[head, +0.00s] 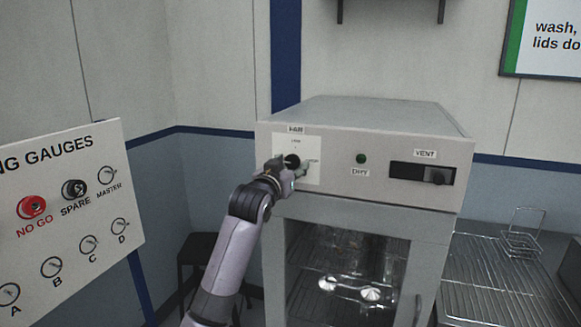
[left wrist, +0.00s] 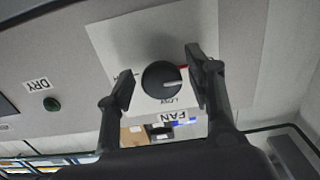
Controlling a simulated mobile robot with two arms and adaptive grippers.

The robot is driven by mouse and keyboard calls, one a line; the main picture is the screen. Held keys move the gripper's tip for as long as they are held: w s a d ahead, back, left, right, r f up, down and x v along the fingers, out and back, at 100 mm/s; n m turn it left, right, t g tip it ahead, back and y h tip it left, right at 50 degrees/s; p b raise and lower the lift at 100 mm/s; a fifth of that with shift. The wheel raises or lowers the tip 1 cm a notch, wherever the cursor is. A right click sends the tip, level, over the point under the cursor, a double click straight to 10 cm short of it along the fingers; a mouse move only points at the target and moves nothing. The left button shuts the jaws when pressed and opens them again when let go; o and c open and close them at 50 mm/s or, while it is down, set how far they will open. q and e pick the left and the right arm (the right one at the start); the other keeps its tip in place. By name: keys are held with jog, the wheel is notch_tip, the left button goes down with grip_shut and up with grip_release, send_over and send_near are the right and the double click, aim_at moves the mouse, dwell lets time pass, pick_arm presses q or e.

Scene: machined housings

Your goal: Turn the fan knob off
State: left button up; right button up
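The fan knob (head: 292,161) is a round black knob on a white plate under the FAN label, at the left of the cabinet's front panel. In the left wrist view, which shows the panel upside down, the knob (left wrist: 161,82) has a white pointer line towards the right of the picture, near a red mark partly hidden by a finger. A LOW marking is below it. My left gripper (head: 291,174) is at the knob in the head view. Its fingers stand open on either side of the knob, with small gaps visible. My right gripper is not in view.
The grey cabinet (head: 370,108) also carries a green DRY light (head: 361,158) and a VENT slider (head: 437,177). Its glass door (head: 340,285) is below. A gauge board (head: 75,215) stands at the left. A wire rack (head: 500,285) is at the right.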

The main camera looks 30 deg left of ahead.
pick_arm(q)
jog(key=shift+o, duration=0.2)
jog(key=shift+s+r, duration=0.1)
jog(key=v, duration=1.2)
